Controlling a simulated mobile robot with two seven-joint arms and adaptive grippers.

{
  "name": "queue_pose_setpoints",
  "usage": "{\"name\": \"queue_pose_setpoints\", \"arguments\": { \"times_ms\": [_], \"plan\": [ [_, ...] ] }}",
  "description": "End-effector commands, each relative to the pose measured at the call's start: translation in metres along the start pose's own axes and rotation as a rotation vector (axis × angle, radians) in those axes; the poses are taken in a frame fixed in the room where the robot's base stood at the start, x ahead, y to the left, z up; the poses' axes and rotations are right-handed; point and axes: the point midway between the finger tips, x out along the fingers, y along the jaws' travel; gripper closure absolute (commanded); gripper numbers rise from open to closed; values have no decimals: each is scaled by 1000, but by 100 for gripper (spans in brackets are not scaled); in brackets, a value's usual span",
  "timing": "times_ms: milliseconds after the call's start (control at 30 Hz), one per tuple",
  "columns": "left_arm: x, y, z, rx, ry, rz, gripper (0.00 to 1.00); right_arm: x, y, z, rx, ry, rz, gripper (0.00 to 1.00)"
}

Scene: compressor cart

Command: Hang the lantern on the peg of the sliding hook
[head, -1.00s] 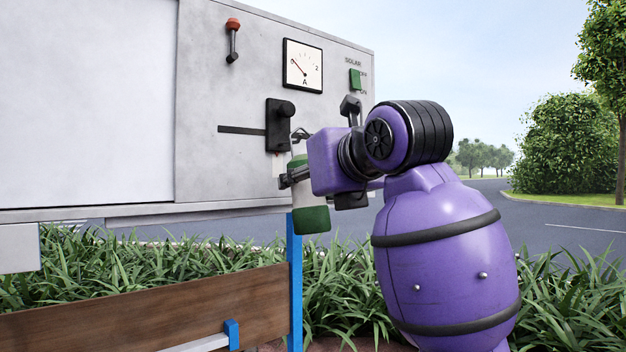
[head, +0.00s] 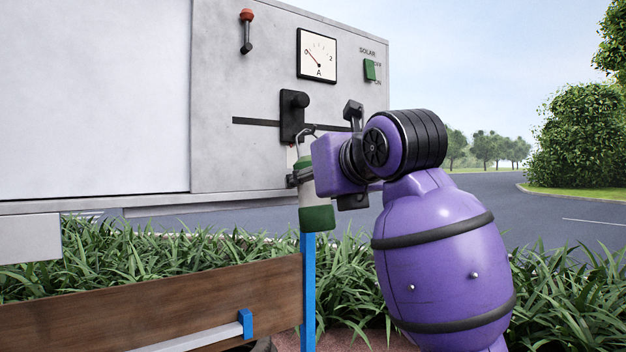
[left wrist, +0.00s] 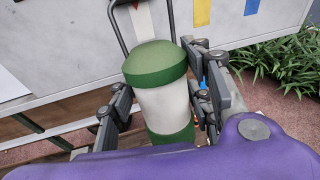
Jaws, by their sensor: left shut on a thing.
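The lantern (head: 317,216) has a pale body, green ends and a thin wire handle on top. My left gripper (head: 302,178) is shut on its body and holds it roughly upright in front of the panel. In the left wrist view the lantern (left wrist: 162,103) stands between the two fingers, with its handle rising above the green top. The sliding hook (head: 291,130) is a black block with a round knob, set on a dark horizontal slot. The lantern's handle is just below and right of the block; I cannot tell whether they touch. My right gripper is out of view.
The grey panel (head: 225,140) also carries a red-tipped lever (head: 246,32), an ammeter (head: 317,55) and a green solar switch (head: 370,70). A blue post (head: 308,290) and a wooden board (head: 150,305) stand below. Plants grow behind them.

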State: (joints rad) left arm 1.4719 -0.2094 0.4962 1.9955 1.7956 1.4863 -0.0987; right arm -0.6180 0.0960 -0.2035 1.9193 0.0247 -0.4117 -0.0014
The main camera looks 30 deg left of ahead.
Motion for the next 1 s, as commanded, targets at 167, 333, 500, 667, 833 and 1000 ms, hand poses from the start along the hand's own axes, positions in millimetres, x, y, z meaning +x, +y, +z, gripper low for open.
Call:
{"name": "queue_pose_setpoints", "arguments": {
  "times_ms": [167,333,500,667,833,1000],
  "plan": [
    [-1,0,2,-1,-3,-1,100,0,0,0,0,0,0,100],
    [-1,0,2,-1,-3,-1,50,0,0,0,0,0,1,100],
    [-1,0,1,-1,-2,-1,32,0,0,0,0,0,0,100],
    [0,0,1,0,-1,-1,32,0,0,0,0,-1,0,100],
    [-3,0,0,0,1,-1,32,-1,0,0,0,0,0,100],
    [-26,-1,1,-1,-1,-5,32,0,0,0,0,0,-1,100]
  ]
}}
